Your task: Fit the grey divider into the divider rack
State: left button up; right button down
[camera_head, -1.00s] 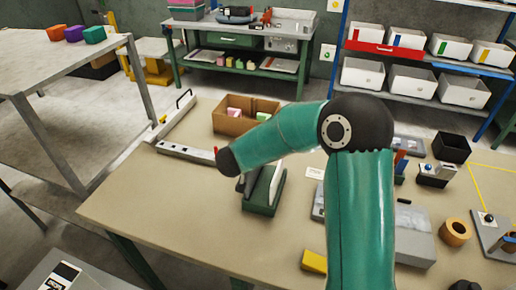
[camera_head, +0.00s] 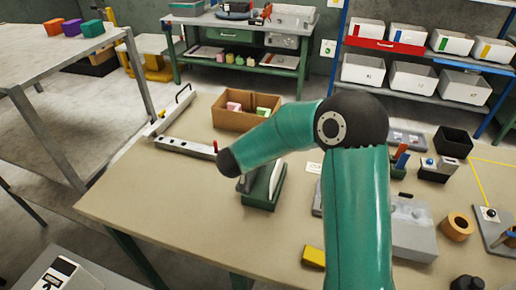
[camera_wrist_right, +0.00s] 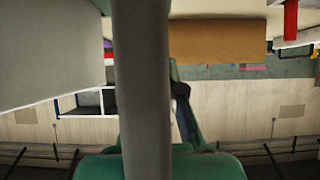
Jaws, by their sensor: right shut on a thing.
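The dark green divider rack (camera_head: 258,204) stands on the tan table in the head view. A pale upright panel (camera_head: 278,180) stands at its right side. My right gripper (camera_head: 244,184) is at the rack's left part, mostly hidden behind my own wrist. It is shut on the grey divider, which fills the middle of the right wrist view as a broad upright grey strip (camera_wrist_right: 142,90). Whether the divider's lower edge sits in a slot cannot be told. My left gripper is not in view.
A cardboard box (camera_head: 228,119) with several blocks stands behind the rack. A long grey bar (camera_head: 183,146) lies to the left. A yellow block (camera_head: 313,256) and a grey case (camera_head: 412,238) lie to the right. The table's front left is clear.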

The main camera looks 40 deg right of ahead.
jog(key=shift+f+b, duration=0.35)
jog(key=shift+f, duration=0.35)
jog(key=c, duration=1.2)
grip_release()
jog(key=shift+r, duration=0.1)
jog(key=v, duration=1.1)
jog(key=shift+s+a, duration=0.15)
jog(key=shift+a, duration=0.05)
jog(key=shift+s+a+r, duration=0.1)
jog(key=shift+a+r, duration=0.05)
jog(key=shift+a, duration=0.05)
